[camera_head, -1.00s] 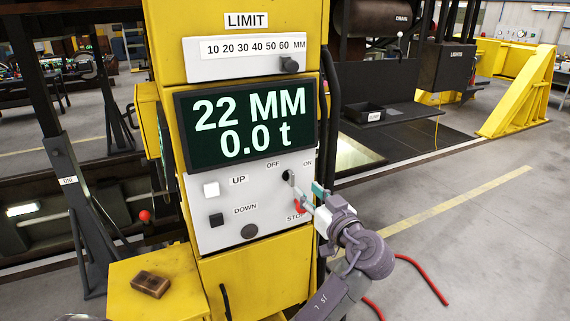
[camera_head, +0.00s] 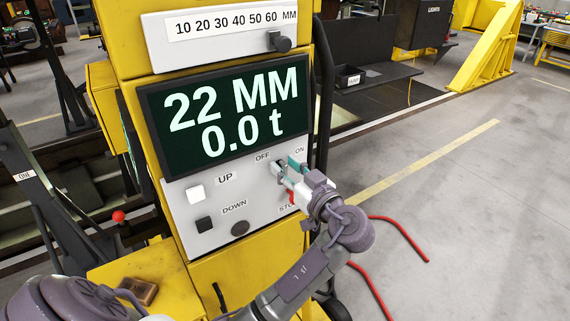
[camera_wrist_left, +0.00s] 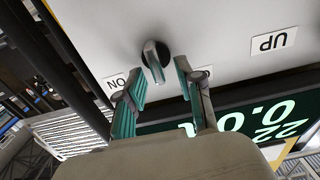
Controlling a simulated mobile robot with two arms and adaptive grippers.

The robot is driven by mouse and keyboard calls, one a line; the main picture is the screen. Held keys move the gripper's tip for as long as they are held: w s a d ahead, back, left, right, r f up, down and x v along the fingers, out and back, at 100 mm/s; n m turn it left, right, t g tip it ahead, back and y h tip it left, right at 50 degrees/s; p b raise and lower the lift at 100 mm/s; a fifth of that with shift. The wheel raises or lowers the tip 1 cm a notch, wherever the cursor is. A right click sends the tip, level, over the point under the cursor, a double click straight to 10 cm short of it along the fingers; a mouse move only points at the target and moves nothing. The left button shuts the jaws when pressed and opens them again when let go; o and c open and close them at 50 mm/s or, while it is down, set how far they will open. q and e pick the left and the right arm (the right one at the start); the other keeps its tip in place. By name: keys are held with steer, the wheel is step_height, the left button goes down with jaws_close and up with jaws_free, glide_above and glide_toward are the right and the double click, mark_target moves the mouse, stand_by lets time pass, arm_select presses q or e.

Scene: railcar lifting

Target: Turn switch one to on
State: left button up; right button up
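The switch is a dark rotary knob with a grey lever (camera_wrist_left: 155,58) on the white control panel (camera_head: 225,240) of the yellow cabinet, between the OFF and ON labels. In the wrist view, which is upside down, the ON label (camera_wrist_left: 115,84) shows left of the knob; a finger covers most of the OFF label. My left gripper (camera_wrist_left: 160,76) is open, one finger on each side of the knob; I cannot tell whether either touches it. In the head view the left gripper (camera_head: 286,167) is at the panel's upper right and largely hides the knob.
The display (camera_head: 228,115) above reads 22 MM and 0.0 t. A white UP button (camera_head: 196,193), a black DOWN button (camera_head: 204,223) and a partly hidden red STOP control are close by. A brown block (camera_head: 136,292) lies on the yellow ledge. Open floor lies to the right.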

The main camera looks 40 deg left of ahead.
arm_select(q)
steer(key=c, duration=0.3)
jaws_close()
